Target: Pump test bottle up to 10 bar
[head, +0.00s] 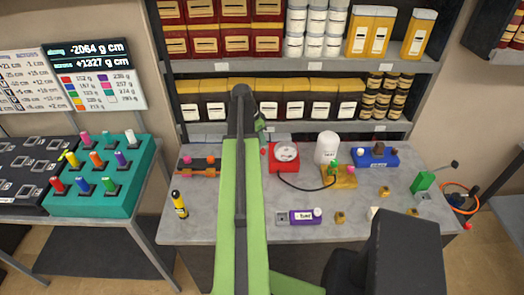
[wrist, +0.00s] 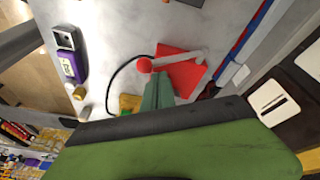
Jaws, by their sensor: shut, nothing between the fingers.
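The red pump block (head: 285,163) stands on the bench behind my arm, with a round white gauge (head: 286,152) on top. In the wrist view the red block (wrist: 183,70) shows a pale lever (wrist: 178,60) ending in a red knob (wrist: 145,65). The white test bottle (head: 327,149) stands upright to its right, behind a yellow block (head: 345,178) with a green part. A black hose (head: 303,188) runs from the red block to the yellow one. My gripper (wrist: 155,82) is shut and empty beside the knob; contact cannot be told.
A purple block (head: 306,216), a blue block (head: 375,158), a green box (head: 423,182) with a lever and small brass pieces stand on the grey bench (head: 235,230). A yellow-black bottle (head: 180,206) is at left. Loaded shelves (head: 300,66) rise behind.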

